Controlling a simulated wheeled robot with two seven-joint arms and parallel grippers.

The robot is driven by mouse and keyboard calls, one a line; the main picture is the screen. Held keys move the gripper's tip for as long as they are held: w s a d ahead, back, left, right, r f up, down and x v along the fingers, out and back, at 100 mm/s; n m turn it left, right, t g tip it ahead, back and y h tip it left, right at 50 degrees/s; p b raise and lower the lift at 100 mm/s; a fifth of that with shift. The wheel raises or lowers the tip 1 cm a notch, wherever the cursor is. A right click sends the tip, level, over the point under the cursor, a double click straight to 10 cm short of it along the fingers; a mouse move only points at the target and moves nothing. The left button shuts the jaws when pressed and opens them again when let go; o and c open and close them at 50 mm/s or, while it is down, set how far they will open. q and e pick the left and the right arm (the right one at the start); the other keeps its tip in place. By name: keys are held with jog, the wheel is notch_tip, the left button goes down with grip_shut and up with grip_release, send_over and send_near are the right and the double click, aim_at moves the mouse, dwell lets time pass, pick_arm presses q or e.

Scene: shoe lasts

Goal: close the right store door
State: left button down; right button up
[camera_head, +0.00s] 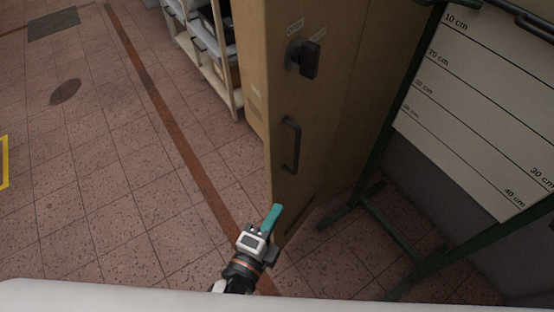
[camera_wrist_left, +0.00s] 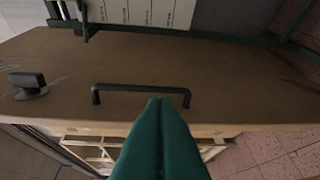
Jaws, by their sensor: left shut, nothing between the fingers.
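The tan store door (camera_head: 270,90) stands open in the middle of the head view, its long edge toward me. Its face carries a black bar handle (camera_head: 291,146) and a black knob latch (camera_head: 303,57) above it. My left gripper (camera_head: 276,208), with green fingers, is shut and empty beside the lower part of the door. In the left wrist view, the shut fingertips (camera_wrist_left: 160,102) overlap the door face (camera_wrist_left: 200,65) just by the bar handle (camera_wrist_left: 140,88). The knob latch (camera_wrist_left: 28,85) is at left there. I cannot tell whether the fingers touch the door. My right gripper is out of view.
A measuring board (camera_head: 490,100) on a green frame (camera_head: 395,230) stands close to the right of the door. Shelves with bins (camera_head: 212,45) are behind the door at left. The tiled floor (camera_head: 90,170) at left is clear.

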aim_at(275, 161)
pick_arm(q)
jog(key=shift+m+t, duration=0.3)
jog(key=shift+t, duration=0.1)
jog(key=w+r+p, duration=0.1)
jog(key=w, duration=0.2)
jog(key=w+r+p, duration=0.1)
jog(key=w+p, duration=0.1)
jog(key=w, duration=0.2)
jog(key=w+r+p, duration=0.1)
jog(key=w, duration=0.3)
jog(key=shift+w+a+r+p, duration=0.1)
jog(key=shift+w+r+p, duration=0.1)
jog(key=shift+r+p, duration=0.15)
jog(key=shift+w+a, duration=0.1)
jog(key=shift+a, duration=0.05)
